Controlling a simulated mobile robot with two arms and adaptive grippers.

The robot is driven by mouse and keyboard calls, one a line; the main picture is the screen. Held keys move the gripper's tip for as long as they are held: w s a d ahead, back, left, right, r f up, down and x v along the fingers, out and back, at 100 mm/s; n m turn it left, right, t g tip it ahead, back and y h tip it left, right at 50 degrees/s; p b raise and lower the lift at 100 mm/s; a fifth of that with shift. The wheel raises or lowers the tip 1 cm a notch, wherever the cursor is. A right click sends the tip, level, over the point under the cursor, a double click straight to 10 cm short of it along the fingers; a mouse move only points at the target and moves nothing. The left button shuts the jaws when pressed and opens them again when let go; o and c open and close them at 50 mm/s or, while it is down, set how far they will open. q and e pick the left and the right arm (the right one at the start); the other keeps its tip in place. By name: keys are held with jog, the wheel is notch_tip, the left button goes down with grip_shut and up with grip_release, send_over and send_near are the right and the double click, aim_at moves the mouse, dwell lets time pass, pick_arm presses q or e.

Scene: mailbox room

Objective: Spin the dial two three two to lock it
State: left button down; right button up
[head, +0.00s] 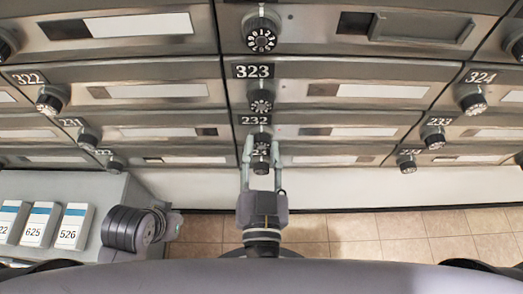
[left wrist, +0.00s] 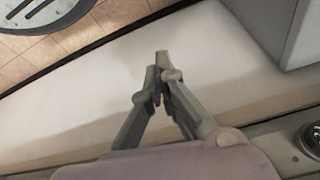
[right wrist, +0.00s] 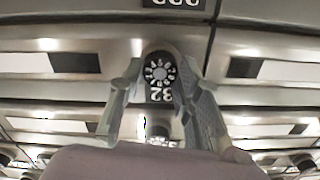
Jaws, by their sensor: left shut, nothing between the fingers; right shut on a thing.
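The dial of mailbox 232 (head: 261,138) is a black knob with a numbered face, below the 232 label (head: 255,120) in the head view. My right gripper (head: 262,143) reaches up from below with one finger on each side of this dial and is shut on it. In the right wrist view the dial (right wrist: 162,68) sits between the fingers, its numbered face visible. Fine dial marks are too small to read. My left gripper (left wrist: 163,78) is shut and empty, its fingertips together, away from the dial over a pale surface.
Dial 323 (head: 261,101) is just above, and another dial (head: 261,167) is just below, between my right fingers. More mailboxes with dials extend to both sides. A grey cabinet (head: 108,190) with numbered white boxes (head: 40,224) stands at lower left. Tiled floor (head: 400,235) is clear at lower right.

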jog(key=shift+c, duration=1)
